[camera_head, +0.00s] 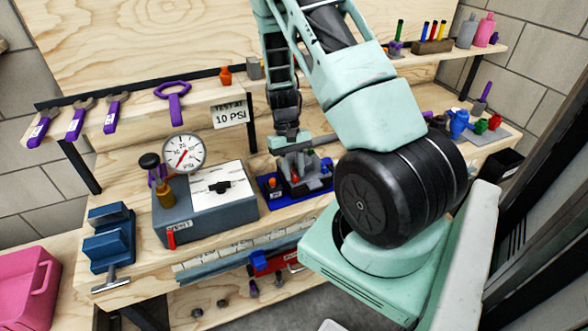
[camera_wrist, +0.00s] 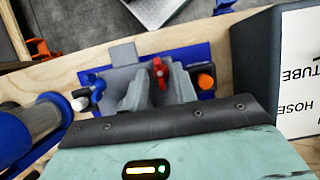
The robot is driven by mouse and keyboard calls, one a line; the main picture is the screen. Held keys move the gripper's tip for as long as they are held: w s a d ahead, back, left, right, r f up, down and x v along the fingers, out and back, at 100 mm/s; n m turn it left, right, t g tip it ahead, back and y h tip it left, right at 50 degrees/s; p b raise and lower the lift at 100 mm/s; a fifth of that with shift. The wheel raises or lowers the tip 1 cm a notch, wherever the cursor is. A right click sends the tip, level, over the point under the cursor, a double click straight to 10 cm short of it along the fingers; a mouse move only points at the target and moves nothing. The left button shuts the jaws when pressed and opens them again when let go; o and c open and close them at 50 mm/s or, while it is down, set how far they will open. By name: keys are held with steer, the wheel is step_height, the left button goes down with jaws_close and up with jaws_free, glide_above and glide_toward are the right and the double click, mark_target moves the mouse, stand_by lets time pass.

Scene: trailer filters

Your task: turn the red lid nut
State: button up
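The red lid nut (camera_wrist: 159,72) shows in the wrist view, on a grey fixture on a blue base plate (camera_wrist: 204,51). My gripper (camera_wrist: 158,82) is over this fixture, with its two grey fingers apart on either side of the nut. A gap shows between the fingers, and I cannot tell whether either one touches the nut. In the head view my gripper (camera_head: 300,160) reaches down to the fixture on its blue base (camera_head: 266,188), and the fingers and arm partly hide the nut there.
An orange knob (camera_wrist: 206,81) stands close to the right finger. A grey test box (camera_head: 219,195) with a pressure gauge (camera_head: 184,153) is left of the fixture. A blue vise (camera_head: 109,240) stands further left. A shelf with tools runs above the bench.

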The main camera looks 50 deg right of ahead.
steer(key=b+v, duration=0.2)
steer(key=v, duration=1.5)
steer(key=shift+r, duration=0.2)
steer(key=shift+w+a, duration=0.1)
steer(key=shift+a, duration=0.05)
steer(key=s+a+r+n+t+h, duration=0.2)
steer(key=a+n, duration=0.5)
steer(key=a, duration=2.1)
steer(key=s+a+n+t, duration=0.1)
steer(key=s+a+n, duration=0.6)
steer(key=s+a, duration=0.6)
steer(key=s+r, duration=0.1)
steer(key=s, duration=0.2)
steer(key=shift+s+t, duration=0.2)
steer(key=shift+t, duration=0.2)
steer(key=shift+a, duration=0.1)
